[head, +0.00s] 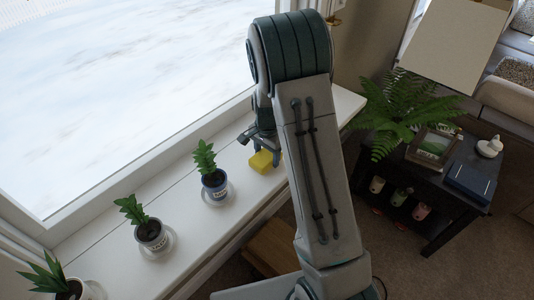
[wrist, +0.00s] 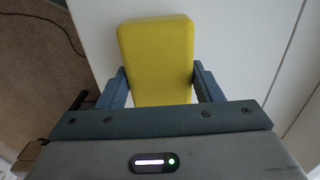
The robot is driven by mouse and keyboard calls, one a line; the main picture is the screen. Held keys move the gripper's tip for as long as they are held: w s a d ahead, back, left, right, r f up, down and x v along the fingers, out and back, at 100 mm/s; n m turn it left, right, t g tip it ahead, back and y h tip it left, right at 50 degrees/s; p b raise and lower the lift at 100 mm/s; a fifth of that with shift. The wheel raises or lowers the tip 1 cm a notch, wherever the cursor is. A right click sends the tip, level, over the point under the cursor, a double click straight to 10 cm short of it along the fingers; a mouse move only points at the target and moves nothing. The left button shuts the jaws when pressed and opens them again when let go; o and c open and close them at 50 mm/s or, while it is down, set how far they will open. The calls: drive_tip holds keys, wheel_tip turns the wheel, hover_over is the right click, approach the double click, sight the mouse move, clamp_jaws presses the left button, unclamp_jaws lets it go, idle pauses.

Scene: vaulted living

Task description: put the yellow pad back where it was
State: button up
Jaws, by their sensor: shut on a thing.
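The yellow pad (head: 261,161) is a small block at the right part of the white window sill (head: 188,222). In the wrist view the yellow pad (wrist: 158,62) stands out between the two blue-grey fingers. My gripper (head: 264,147) is shut on it, with a finger on each side; the gripper also shows in the wrist view (wrist: 160,82). The pad is over the sill; whether it touches the sill cannot be told. My arm hides part of the sill to the right of the pad.
Potted plants on saucers stand along the sill: one (head: 213,179) just left of the pad, one (head: 150,233) further left and one (head: 68,287) at the bottom left corner. A dark side table (head: 443,222) with a fern (head: 400,115) stands at right. Bare sill lies between the pots.

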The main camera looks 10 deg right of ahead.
sight(267, 155)
drive_tip(key=shift+f, duration=0.2)
drive_tip(key=o, duration=0.9)
drive_tip(key=shift+r, duration=0.1)
wheel_tip(267, 155, up, 11)
drive_tip(key=shift+s+a+r+n+t, duration=0.1)
drive_tip(key=shift+s+r+n+t, duration=0.4)
drive_tip(key=shift+s+r+n, duration=2.4)
drive_tip(key=shift+s+a+r+n+t, duration=0.2)
drive_tip(key=shift+s+n+t, duration=0.5)
drive_tip(key=shift+s, duration=4.5)
drive_tip(key=shift+s+d+r+n+t, duration=0.1)
drive_tip(key=shift+s+r+n+t, duration=0.2)
drive_tip(key=shift+s+r+n, duration=2.65)
